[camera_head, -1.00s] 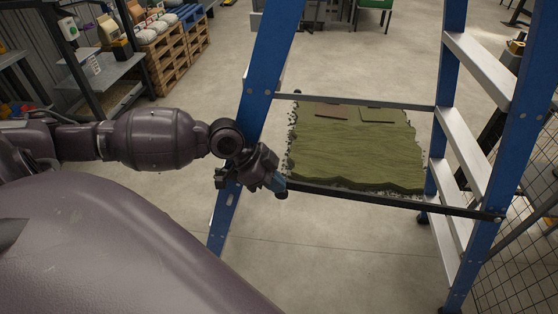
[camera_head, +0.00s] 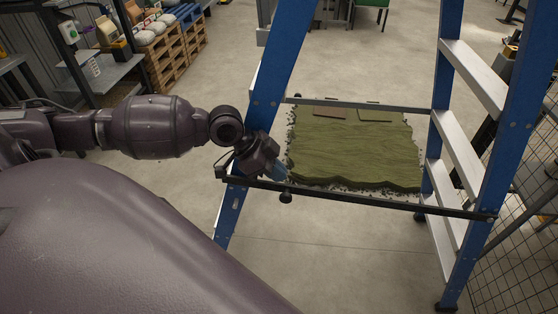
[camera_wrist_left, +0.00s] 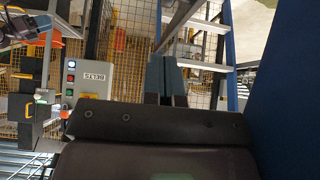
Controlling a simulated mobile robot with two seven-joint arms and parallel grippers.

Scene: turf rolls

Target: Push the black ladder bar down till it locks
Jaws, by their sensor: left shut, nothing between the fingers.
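The black ladder bar (camera_head: 400,203) crosses the near side of the blue stepladder (camera_head: 277,75), from the left leg to the right leg, tilting slightly lower to the right in the picture. A dark knob hangs under its left part. My left gripper (camera_head: 283,174) is at the bar's left part, just inside the left leg, its bluish fingers shut and empty. I cannot tell whether they touch the bar. The left wrist view shows the closed fingers (camera_wrist_left: 166,75) with a dark bar (camera_wrist_left: 180,22) running up beyond them. The bar's lock is not clear. My right gripper is out of view.
A green turf slab (camera_head: 355,152) lies beyond the bar, between the ladder's legs. Silver steps (camera_head: 465,140) are on the right, by a mesh fence (camera_head: 530,230). A shelf and pallets (camera_head: 178,45) stand back left. The near floor is clear.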

